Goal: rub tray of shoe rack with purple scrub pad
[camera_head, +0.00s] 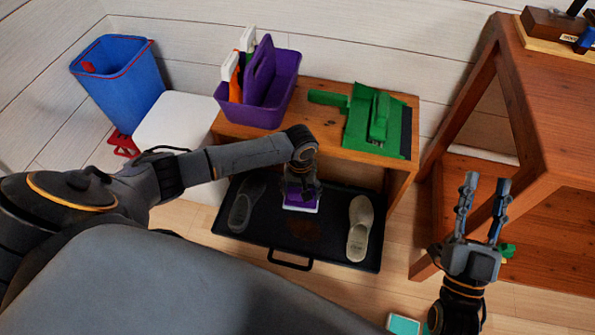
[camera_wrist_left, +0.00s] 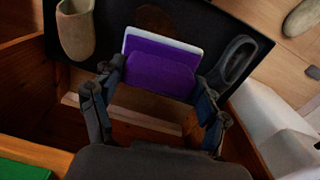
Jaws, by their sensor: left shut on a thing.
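The shoe rack's black tray (camera_head: 325,257) lies pulled out in front of the wooden rack, with a handle at its front edge. A dark shoe (camera_head: 245,203) is on its left and a beige shoe (camera_head: 360,228) on its right. A brownish stain (camera_head: 303,229) shows between them. My left gripper (camera_head: 302,190) is shut on the purple scrub pad (camera_head: 300,203), white on its far side, over the tray's middle. The pad also shows between the fingers in the left wrist view (camera_wrist_left: 158,68). I cannot tell whether it touches the tray. My right gripper (camera_head: 484,210) is open and empty at right.
The wooden rack top (camera_head: 325,120) holds a purple caddy (camera_head: 285,90) with bottles and a green dustpan set (camera_head: 378,120). A blue bin (camera_head: 120,85) and a white box (camera_head: 180,125) stand at left. A wooden table (camera_head: 560,150) stands at right, near my right gripper.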

